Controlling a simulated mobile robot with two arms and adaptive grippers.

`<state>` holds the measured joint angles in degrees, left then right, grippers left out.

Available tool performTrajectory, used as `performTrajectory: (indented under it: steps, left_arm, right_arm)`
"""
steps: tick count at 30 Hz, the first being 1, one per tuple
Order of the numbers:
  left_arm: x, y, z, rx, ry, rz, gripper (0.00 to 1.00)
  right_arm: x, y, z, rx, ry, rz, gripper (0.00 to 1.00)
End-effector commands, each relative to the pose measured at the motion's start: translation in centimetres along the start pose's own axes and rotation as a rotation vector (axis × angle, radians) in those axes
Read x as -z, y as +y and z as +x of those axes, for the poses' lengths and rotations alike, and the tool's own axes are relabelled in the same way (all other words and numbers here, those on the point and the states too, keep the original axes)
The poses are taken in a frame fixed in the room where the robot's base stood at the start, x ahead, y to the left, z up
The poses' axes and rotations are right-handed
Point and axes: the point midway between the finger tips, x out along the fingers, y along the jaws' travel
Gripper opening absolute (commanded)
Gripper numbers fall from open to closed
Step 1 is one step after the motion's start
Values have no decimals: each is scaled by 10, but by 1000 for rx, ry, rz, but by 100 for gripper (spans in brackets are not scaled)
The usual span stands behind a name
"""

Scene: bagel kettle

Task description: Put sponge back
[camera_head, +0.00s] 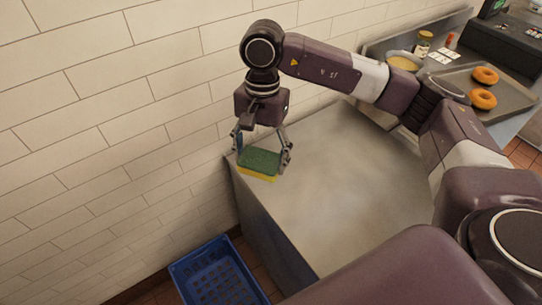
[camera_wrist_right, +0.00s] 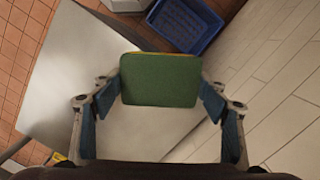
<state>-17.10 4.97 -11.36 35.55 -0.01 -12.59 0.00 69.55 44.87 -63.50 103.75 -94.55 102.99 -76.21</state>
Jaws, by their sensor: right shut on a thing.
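The sponge (camera_head: 259,162) has a green top and a yellow underside. In the head view it is between the fingers of my right gripper (camera_head: 262,158), at the far left corner of the metal table (camera_head: 335,190). In the right wrist view the sponge (camera_wrist_right: 161,80) shows its green face, held between the two fingers of my right gripper (camera_wrist_right: 161,98). I cannot tell whether its underside touches the table top. My left gripper is not in view.
A blue crate (camera_head: 222,270) stands on the floor left of the table, below the tiled wall (camera_head: 110,130). A tray (camera_head: 512,98) with orange rings (camera_head: 484,98) and a bowl (camera_head: 403,63) are at the back right. Most of the table top is bare.

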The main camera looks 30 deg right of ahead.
Motion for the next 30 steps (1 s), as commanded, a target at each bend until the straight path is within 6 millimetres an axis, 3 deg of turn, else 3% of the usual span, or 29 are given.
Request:
performTrajectory:
  steps: [10, 15, 22, 30]
  left_arm:
    - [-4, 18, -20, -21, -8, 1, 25]
    - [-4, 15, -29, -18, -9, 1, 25]
    - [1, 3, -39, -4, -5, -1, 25]
    - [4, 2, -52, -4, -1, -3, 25]
  right_arm:
    - [62, -41, -13, 86, -2, 717, 45]
    - [92, -54, -15, 127, -2, 1055, 45]
    - [133, -62, -14, 181, -1, 1502, 45]
    - [177, -61, -7, 243, -2, 2016, 45]
